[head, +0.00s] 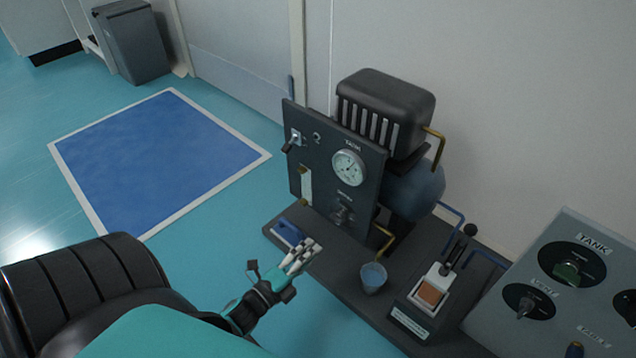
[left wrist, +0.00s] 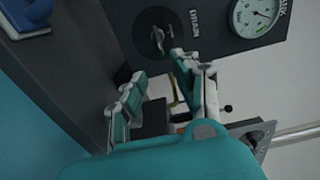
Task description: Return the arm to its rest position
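My left gripper (head: 302,258) is in front of the dark panel (head: 322,180), above the front edge of the dark base. In the left wrist view its two fingers (left wrist: 160,92) stand apart with nothing between them, so it is open and empty. The drain valve (head: 342,213) on the panel is close to the fingers; it also shows in the left wrist view (left wrist: 157,38), with a visible gap from the fingertips. My left arm comes in from the lower left. My right gripper is in neither view.
A control box (head: 592,240) is at right. The floor at left is clear.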

